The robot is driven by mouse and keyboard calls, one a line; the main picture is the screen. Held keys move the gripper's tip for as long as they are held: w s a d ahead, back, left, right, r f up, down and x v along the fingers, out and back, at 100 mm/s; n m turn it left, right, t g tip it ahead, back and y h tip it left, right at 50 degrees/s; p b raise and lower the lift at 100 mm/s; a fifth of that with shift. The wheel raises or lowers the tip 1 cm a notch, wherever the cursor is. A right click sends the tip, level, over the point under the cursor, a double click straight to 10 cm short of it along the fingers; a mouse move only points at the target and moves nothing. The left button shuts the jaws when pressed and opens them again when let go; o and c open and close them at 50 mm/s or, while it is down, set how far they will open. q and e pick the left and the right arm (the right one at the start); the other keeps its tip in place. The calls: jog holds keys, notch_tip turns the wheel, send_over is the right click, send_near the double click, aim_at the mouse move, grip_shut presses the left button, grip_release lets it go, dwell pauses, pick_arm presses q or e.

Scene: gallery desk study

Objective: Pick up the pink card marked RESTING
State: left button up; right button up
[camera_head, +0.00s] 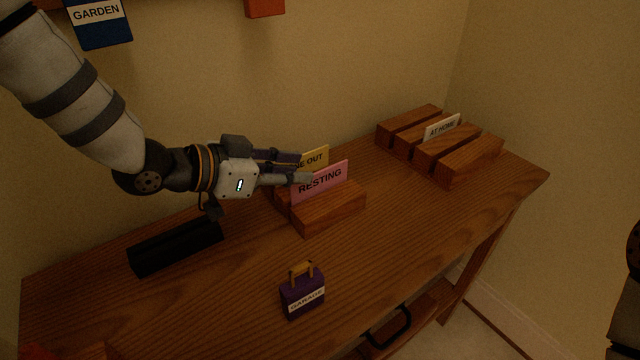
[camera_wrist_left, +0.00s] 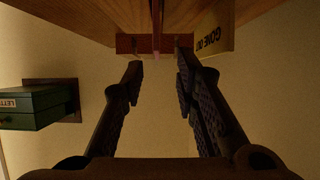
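The pink card marked RESTING (camera_head: 321,182) stands upright in a slotted wooden block (camera_head: 333,211) on the desk. Behind it stands a yellow card reading "...NE OUT" (camera_head: 318,157), which shows upside down as GONE OUT in the left wrist view (camera_wrist_left: 215,40). My left gripper (camera_head: 305,168) is open at the pink card's upper left; one finger overlaps its front. In the left wrist view the pink card shows as a thin edge (camera_wrist_left: 157,54) between the spread fingers (camera_wrist_left: 158,62). I cannot tell whether a finger touches it. My right gripper is out of view.
A white AT HOME card (camera_head: 441,127) stands in wooden blocks (camera_head: 472,160) at the far right. A blue GARDEN tag (camera_head: 100,28) hangs on the wall.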

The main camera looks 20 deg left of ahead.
aim_at(320, 173)
pick_arm(q)
jog(key=b+x, duration=0.1)
jog(key=x, duration=0.5)
jog(key=shift+d+f, duration=0.25)
jog(key=shift+r, duration=0.15)
grip_shut()
